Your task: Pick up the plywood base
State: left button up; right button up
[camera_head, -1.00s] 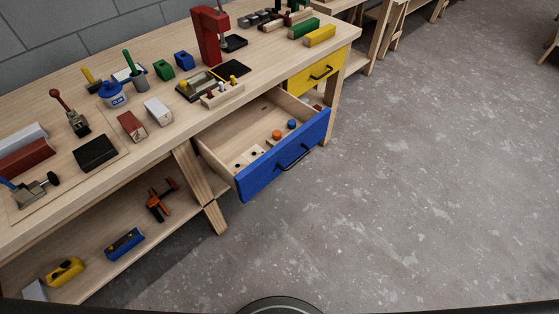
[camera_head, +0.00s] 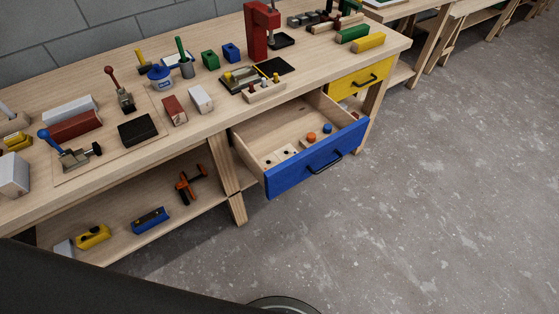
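A thin, flat wooden board (camera_head: 103,168) lies on the left part of the workbench, with toggle clamps, a dark red block and a black block on it. Small pale wooden pieces with dark spots (camera_head: 281,156) lie in the open blue-fronted drawer (camera_head: 318,160), near its left side. I cannot tell for sure which of these is the plywood base. Neither of my grippers is in view.
The workbench (camera_head: 190,130) carries a red press (camera_head: 257,32), a blue pot (camera_head: 161,77) and several painted blocks. The blue drawer juts out over the floor. A lower shelf holds an orange clamp (camera_head: 187,188). Floor to the right is clear.

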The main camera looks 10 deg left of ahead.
aim_at(274, 159)
jog(key=z, duration=1.35)
jog(key=i, duration=3.9)
jog(key=u, duration=4)
jog(key=i, duration=0.5)
